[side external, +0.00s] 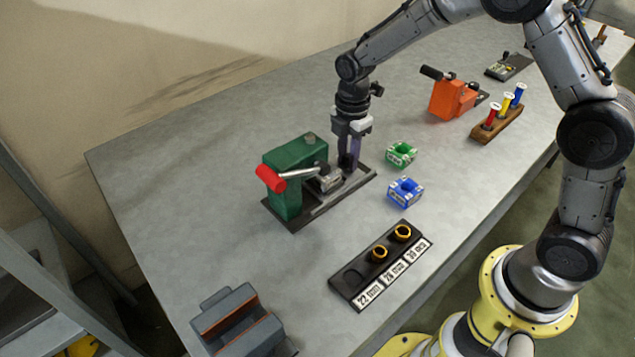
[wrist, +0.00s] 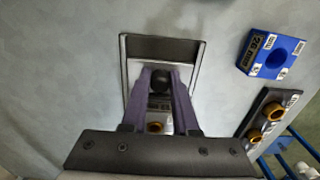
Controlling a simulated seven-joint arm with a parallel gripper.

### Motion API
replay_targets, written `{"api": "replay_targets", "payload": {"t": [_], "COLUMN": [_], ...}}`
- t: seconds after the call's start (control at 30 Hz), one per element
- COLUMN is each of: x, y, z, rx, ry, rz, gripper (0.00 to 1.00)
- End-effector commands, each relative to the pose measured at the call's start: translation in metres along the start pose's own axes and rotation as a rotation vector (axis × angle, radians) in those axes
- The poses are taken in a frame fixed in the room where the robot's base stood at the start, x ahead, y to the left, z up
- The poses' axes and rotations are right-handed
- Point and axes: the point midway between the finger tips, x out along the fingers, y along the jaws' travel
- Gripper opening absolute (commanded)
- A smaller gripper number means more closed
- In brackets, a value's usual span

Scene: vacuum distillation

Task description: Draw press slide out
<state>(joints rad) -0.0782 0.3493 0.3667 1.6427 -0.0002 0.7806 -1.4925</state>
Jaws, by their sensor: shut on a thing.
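The press (side external: 288,185) is a green block with a red-tipped lever, on a dark base plate at the middle of the side external view. Its metal slide (side external: 331,183) shows at the press's right side, over the base track. My gripper (side external: 348,166) points down over the right part of that track. In the wrist view my gripper's two purple fingers (wrist: 161,82) are closed on the slide's round black knob (wrist: 160,77). My gripper's body hides the press in the wrist view.
Green (side external: 401,154) and blue (side external: 405,192) blocks stand to the right of the press. A black ring rack (side external: 362,290) lies in front, a grey V-shaped holder (side external: 235,318) at front left. An orange device (side external: 452,98) and a wooden rack (side external: 497,122) stand further back.

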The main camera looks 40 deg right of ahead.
Motion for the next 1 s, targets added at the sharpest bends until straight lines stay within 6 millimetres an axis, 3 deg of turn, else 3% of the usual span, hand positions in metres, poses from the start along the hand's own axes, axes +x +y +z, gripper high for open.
{"api": "replay_targets", "payload": {"t": [0.03,1.0], "x": [0.009,0.009], "y": [-0.003,-0.003], "z": [0.003,0.047], "rx": [0.001,0.002], "ry": [-0.002,-0.001], "rz": [-0.011,-0.011], "gripper": [0.0,0.0]}}
